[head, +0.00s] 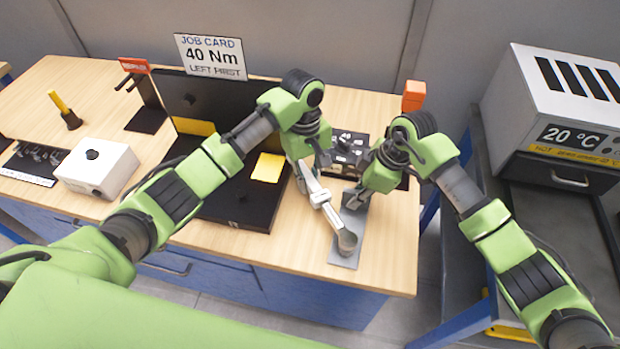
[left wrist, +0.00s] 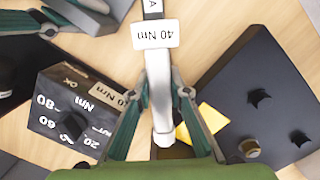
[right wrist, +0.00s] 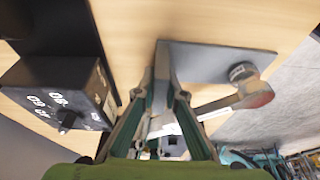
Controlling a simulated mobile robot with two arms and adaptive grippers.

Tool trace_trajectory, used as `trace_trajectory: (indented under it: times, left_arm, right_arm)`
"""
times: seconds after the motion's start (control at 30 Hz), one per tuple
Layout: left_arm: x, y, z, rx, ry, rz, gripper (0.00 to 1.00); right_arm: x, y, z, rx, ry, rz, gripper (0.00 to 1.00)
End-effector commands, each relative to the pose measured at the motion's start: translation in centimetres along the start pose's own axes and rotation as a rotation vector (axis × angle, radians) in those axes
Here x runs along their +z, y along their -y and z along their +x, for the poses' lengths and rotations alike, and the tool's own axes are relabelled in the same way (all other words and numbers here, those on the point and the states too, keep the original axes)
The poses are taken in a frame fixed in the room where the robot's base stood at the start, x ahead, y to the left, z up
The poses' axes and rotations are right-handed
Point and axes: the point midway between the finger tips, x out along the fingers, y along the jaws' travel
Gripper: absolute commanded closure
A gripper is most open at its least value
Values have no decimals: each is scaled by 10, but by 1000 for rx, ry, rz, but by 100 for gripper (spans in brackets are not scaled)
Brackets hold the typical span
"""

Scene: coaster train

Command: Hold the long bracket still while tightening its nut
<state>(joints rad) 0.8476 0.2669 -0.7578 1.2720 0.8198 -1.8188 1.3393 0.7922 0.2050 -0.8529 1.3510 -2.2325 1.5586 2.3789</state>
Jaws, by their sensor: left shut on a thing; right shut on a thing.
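The long bracket (head: 345,255) is a grey flat plate lying on the bench near its front right edge. It also shows in the right wrist view (right wrist: 195,62), with an upright flange at one end. My right gripper (head: 357,197) is shut on that flange. My left gripper (head: 308,172) is shut on a silver wrench (head: 322,198), which carries a white 40 Nm tag (left wrist: 155,33). The wrench's round head (head: 347,241) is at the plate's near end, over a round fitting (right wrist: 242,72). The nut itself is hidden or too small to make out.
A black dial box (head: 346,148) stands just behind the grippers. A white box (head: 97,168) stands further left. A 20 °C oven (head: 560,110) is right of the bench, across a gap.

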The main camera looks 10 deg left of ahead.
Motion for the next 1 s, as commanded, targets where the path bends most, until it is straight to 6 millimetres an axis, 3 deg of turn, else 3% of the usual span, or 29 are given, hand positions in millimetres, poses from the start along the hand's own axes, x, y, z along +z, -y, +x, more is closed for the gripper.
trace_trajectory:
  times: [1.0]
  left_arm:
    - [4, -1, -42, 3, 0, 1, 100]
  right_arm:
    - [0, 0, 0, 0, -1, 0, 100]
